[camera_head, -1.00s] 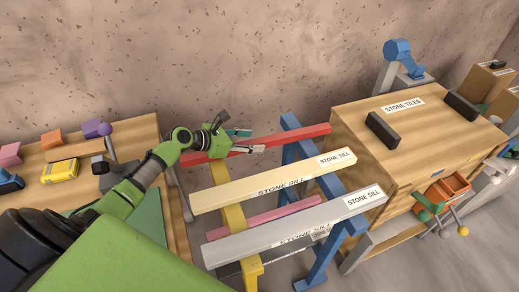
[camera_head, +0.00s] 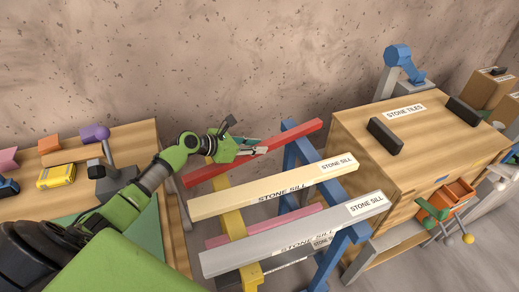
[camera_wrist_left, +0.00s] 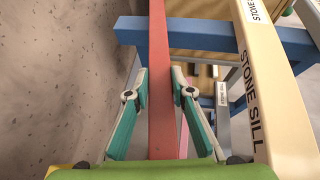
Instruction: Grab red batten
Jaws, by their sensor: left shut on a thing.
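The red batten (camera_head: 290,137) is a long bar behind the cream stone sill (camera_head: 290,185) in the head view. It slants, with its right end farther back, over the blue trestle (camera_head: 290,155). My left gripper (camera_head: 257,147) is shut on its middle. In the left wrist view the batten (camera_wrist_left: 160,50) runs lengthwise between the two teal fingers of the gripper (camera_wrist_left: 160,90). The gripper and arm hide part of the batten in the head view. I cannot tell whether it still touches the trestles. My right gripper is not in view.
A grey stone sill (camera_head: 240,256) lies in front of the cream one, and a pink bar (camera_head: 235,232) sits lower between them. A wooden cabinet (camera_head: 375,165) stands close on the right, a workbench (camera_head: 90,205) on the left. The speckled wall (camera_head: 250,60) is behind.

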